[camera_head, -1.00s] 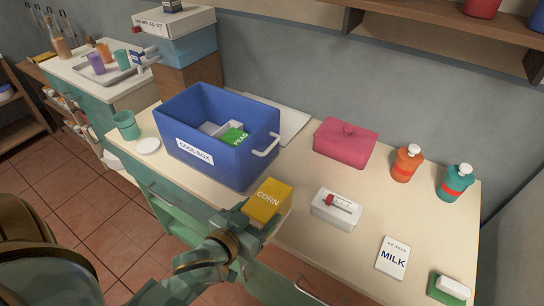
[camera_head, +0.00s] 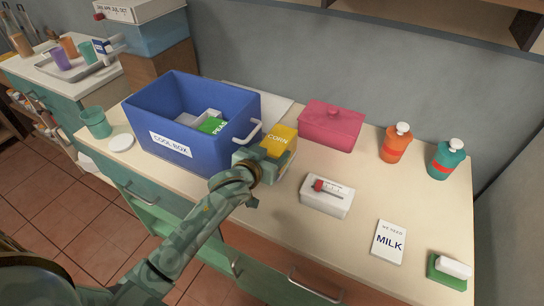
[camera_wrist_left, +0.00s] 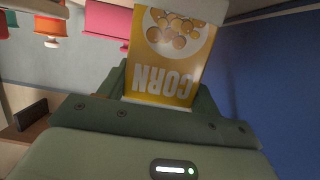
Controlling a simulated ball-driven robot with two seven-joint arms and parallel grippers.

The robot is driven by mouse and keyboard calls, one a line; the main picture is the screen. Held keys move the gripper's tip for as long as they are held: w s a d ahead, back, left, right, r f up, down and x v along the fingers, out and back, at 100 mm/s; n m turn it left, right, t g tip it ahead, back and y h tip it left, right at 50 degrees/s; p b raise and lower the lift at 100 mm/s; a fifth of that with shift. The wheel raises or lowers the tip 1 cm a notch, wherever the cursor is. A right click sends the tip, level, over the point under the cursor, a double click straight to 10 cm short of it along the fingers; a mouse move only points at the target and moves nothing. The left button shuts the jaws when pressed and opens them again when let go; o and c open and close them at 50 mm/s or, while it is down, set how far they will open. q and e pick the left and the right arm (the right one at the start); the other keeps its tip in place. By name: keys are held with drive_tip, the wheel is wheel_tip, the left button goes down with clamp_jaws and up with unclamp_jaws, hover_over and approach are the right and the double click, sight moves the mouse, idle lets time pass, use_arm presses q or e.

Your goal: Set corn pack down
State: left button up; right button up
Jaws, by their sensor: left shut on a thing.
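The yellow corn pack (camera_head: 279,141) is held in my left gripper (camera_head: 262,160), just right of the cool box near its handle. In the left wrist view the corn pack (camera_wrist_left: 172,55) fills the space between the fingers, its lettering upside down. I cannot tell whether its base touches the counter (camera_head: 335,235). The blue cool box (camera_head: 170,147) stands open on the counter, with a green peas pack (camera_head: 212,125) and pale packs inside. My right gripper does not show.
A white box with a red-ended device (camera_head: 327,196) lies to the right of the gripper. Behind are a pink container (camera_head: 331,125), an orange bottle (camera_head: 396,143) and a teal bottle (camera_head: 446,159). A milk note (camera_head: 389,241) lies front right. Bare counter lies between them.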

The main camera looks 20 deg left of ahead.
use_arm(q)
drive_tip(key=shift+w+f+b, duration=0.2)
drive_tip(key=shift+f+b, duration=0.05)
drive_tip(key=shift+f, duration=0.2)
drive_tip(key=shift+w+f+b, duration=0.2)
drive_tip(key=shift+f, duration=0.25)
drive_tip(key=shift+s+r, duration=0.1)
drive_tip(key=shift+r, duration=0.1)
drive_tip(key=shift+f, duration=0.15)
drive_tip(key=o, duration=1.3)
